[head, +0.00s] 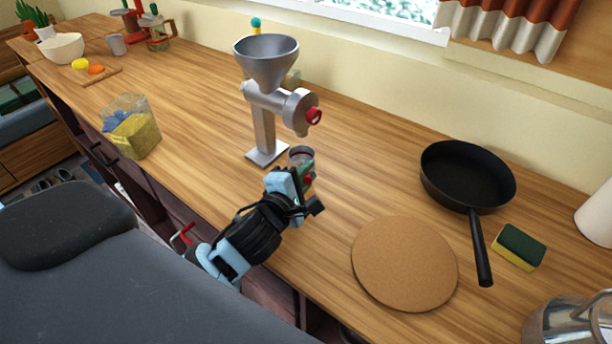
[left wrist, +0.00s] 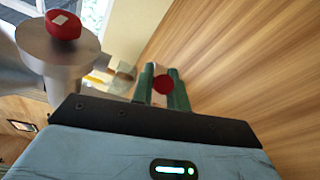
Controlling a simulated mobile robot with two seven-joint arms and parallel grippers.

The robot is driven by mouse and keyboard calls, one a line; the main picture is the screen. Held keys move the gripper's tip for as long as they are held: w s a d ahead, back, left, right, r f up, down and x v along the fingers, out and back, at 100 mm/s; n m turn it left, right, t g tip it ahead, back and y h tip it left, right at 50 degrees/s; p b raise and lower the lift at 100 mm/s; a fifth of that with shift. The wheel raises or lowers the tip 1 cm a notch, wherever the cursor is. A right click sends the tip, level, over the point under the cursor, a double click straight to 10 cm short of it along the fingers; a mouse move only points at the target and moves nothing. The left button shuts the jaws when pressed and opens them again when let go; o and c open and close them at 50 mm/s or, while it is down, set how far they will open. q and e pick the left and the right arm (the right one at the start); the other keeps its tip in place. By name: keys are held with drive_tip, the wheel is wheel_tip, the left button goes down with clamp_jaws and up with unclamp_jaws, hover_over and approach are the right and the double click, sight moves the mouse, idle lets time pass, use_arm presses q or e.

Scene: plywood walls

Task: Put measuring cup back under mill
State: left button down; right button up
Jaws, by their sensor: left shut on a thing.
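The mill (head: 264,100) is grey metal with a wide funnel and a round outlet head with a red knob. It stands upright on the wooden counter. The measuring cup (head: 301,153) is a small greyish cup, mostly hidden by my left gripper (head: 303,173). My left gripper is shut on it, just right of the mill's foot, below and near the outlet head. I cannot tell whether the cup touches the counter. In the left wrist view the mill's red knob (left wrist: 62,25) is at upper left, and the green fingers (left wrist: 160,86) are in the middle. My right gripper is not in view.
A round cork mat (head: 404,264), a black pan (head: 468,178) and a sponge (head: 519,247) lie to the right. A bag of yellow contents (head: 133,133) stands left of the mill. A metal kettle (head: 570,322) is at lower right. The counter between mill and pan is clear.

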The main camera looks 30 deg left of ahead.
use_arm(q)
drive_tip(key=shift+f, duration=0.25)
drive_tip(key=shift+f, duration=0.3)
drive_tip(key=c, duration=1.4)
unclamp_jaws()
drive_tip(key=shift+r, duration=0.1)
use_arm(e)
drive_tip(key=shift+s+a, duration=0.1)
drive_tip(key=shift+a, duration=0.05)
